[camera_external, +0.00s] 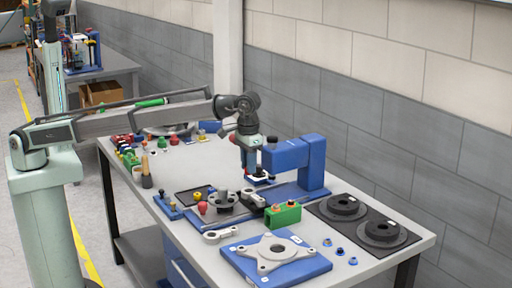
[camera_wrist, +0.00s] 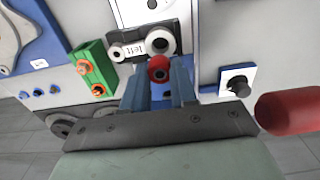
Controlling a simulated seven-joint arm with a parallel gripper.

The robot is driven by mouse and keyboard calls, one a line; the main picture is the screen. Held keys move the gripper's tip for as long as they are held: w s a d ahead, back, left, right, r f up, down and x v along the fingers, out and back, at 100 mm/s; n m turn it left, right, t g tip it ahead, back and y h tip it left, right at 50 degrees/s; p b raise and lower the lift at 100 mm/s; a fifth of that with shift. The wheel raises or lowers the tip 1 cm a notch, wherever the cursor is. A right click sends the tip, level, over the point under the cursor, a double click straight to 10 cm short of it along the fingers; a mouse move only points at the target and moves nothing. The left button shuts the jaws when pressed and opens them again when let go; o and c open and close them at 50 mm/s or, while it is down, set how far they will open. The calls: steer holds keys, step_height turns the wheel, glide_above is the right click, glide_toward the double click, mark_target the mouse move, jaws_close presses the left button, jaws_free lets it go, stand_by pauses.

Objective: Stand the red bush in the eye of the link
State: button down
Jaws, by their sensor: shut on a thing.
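My gripper (camera_wrist: 160,82) is shut on the red bush (camera_wrist: 158,68), which shows between its fingertips in the wrist view. The bush is too small to tell clearly there.
A green block (camera_external: 283,215) with orange bushes stands beside the link. The blue press (camera_external: 297,160) stands close to my gripper. A blue plate with a white flange (camera_external: 270,244) lies in front. A black mat (camera_external: 362,222) holds two dark discs. A red cylinder (camera_wrist: 290,110) shows at right.

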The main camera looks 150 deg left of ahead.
steer(key=shift+f, duration=2.5)
steer(key=shift+f, duration=0.75)
steer(key=c, duration=1.2)
jaws_free()
steer(key=shift+r, duration=0.1)
steer(key=shift+r, duration=1.4)
steer(key=o, duration=0.6)
steer(key=shift+c, duration=0.2)
steer(key=shift+r, duration=0.15)
